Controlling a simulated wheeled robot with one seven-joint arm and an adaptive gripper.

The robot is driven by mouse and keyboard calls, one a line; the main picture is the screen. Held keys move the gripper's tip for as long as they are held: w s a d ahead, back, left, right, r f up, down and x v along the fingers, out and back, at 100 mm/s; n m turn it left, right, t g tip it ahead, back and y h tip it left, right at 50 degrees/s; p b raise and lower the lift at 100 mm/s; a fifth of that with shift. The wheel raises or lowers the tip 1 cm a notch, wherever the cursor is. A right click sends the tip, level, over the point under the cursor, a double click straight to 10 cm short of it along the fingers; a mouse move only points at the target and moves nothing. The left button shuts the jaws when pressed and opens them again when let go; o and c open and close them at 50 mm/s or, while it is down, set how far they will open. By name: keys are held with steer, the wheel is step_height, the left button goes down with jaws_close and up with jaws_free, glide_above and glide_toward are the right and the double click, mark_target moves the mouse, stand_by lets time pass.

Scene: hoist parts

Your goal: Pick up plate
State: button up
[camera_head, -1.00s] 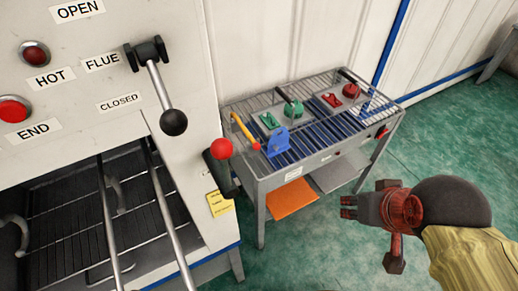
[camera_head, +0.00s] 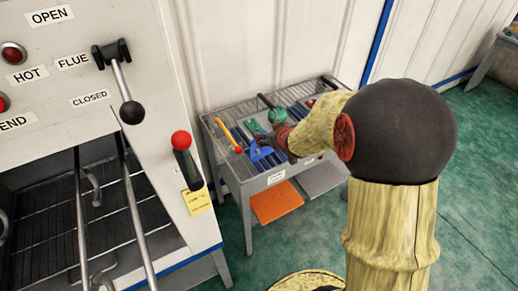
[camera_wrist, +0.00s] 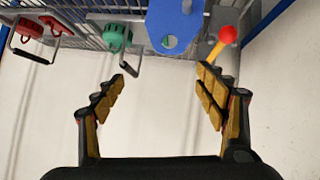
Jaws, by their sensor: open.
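A blue plate (camera_head: 257,153) with a rounded end and a hole stands on the slatted rack of the metal trolley. In the wrist view the plate (camera_wrist: 168,28) shows at the top, beyond the fingertips and roughly in line with the gap. My gripper (camera_wrist: 166,68) is open, with nothing between its fingers. In the head view my gripper (camera_head: 285,148) is beside the plate, on its right. The arm and wrist partly hide the fingers and the rack there.
A yellow lever with a red ball (camera_wrist: 228,34) is close beside the plate. A green clamp (camera_wrist: 117,37) and red parts (camera_wrist: 32,29) are on its other side. Orange (camera_head: 277,202) and grey sheets lie on the lower shelf. An oven-like cabinet (camera_head: 172,95) stands left.

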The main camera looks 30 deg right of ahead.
mark_target(261, 150)
steer(key=shift+o, duration=1.2)
step_height(261, 150, down, 9)
steer(key=w+d+t+y, duration=0.1)
steer(key=shift+w+d+y, duration=0.25)
steer(key=shift+d+y, duration=0.05)
steer(key=shift+d, duration=0.05)
steer(key=o, duration=0.4)
steer(key=shift+n+t+y, duration=0.3)
steer(key=shift+t+y, duration=0.5)
steer(key=f, duration=0.3)
steer(key=s+f, duration=0.1)
steer(key=f, duration=0.1)
steer(key=shift+a, duration=0.3)
steer(key=shift+w+a+f, duration=0.15)
steer(key=shift+w+f, duration=0.25)
steer(key=shift+w, duration=0.1)
steer(key=b+x, duration=0.1)
steer(key=x, duration=0.5)
steer(key=shift+f+b, duration=0.15)
steer(key=shift+b, duration=0.25)
steer(key=shift+w, duration=0.35)
